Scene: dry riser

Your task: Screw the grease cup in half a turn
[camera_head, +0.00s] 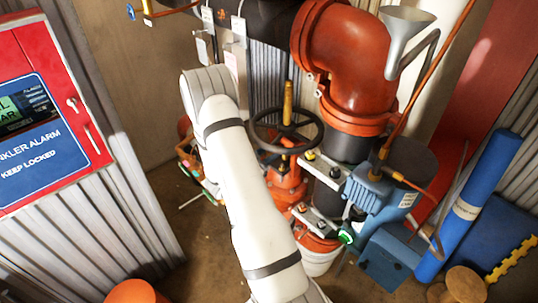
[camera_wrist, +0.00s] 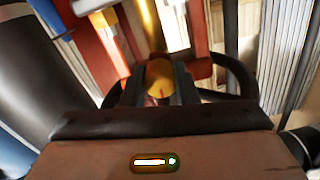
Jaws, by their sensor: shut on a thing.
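In the wrist view, my gripper (camera_wrist: 160,98) has its dark fingers closed about a rounded brass-yellow piece, which I take to be the grease cup (camera_wrist: 158,72). Only its top and near face show; its thread and seat are hidden. A brass stem (camera_wrist: 143,22) rises just beyond it, and a dark handwheel rim (camera_wrist: 236,74) curves around behind the fingers. In the head view, a red valve carries this black handwheel (camera_head: 318,137) and upright brass stem (camera_head: 288,100). My white arm reaches up left of it, and my gripper and the cup are hidden there.
A large red pipe elbow (camera_head: 345,50) and grey funnel (camera_head: 405,35) stand above right of the handwheel. A blue motor unit (camera_head: 368,190) is to its right. A red alarm cabinet (camera_head: 45,110) stands at left. A blue roll (camera_head: 470,200) leans at right.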

